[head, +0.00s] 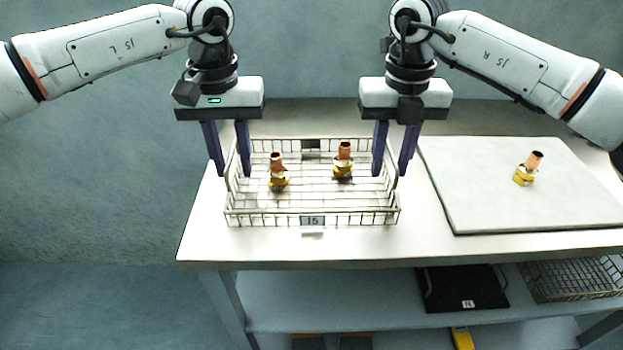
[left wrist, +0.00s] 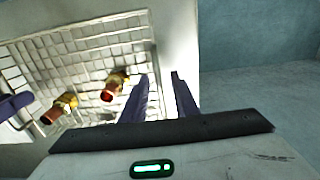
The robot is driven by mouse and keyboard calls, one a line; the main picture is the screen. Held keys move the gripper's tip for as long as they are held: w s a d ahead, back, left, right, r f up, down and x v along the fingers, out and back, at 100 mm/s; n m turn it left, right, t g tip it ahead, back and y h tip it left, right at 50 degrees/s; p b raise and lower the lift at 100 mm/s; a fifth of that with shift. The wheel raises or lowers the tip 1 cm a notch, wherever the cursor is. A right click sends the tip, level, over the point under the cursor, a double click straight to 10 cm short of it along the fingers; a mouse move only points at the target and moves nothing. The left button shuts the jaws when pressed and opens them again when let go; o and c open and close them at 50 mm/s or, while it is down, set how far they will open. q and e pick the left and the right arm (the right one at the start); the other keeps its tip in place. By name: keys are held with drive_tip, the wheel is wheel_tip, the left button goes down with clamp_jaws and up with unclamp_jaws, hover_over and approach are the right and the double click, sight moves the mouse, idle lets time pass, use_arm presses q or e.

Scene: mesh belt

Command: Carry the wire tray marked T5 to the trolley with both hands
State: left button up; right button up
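The wire tray (head: 312,219) stands flat on the white table; its front tag looks like T5. Two brass fittings with copper ends, one left (head: 278,180) and one right (head: 344,168), stand in it. My left gripper (head: 233,175) points down at the tray's left side, fingers apart, one inside the side wall and one outside. The left wrist view shows the same spread fingers (left wrist: 160,95) by the tray's edge. My right gripper (head: 389,174) points down at the right side with its fingers apart, apparently astride that wall. I cannot make out a trolley.
A pale board (head: 480,195) lies on the table to the right, with another brass fitting (head: 528,170) on it. The shelf below holds a black tray (head: 462,290) and another wire basket (head: 575,280). Open floor (head: 90,300) lies left of the table.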

use_arm(q)
drive_tip(key=shift+f, duration=0.25)
use_arm(e)
drive_tip(key=shift+f, duration=0.25)
use_arm(q)
clamp_jaws()
use_arm(e)
clamp_jaws()
use_arm(q)
drive_tip(key=shift+r, duration=0.25)
use_arm(e)
drive_tip(key=shift+r, duration=0.2)
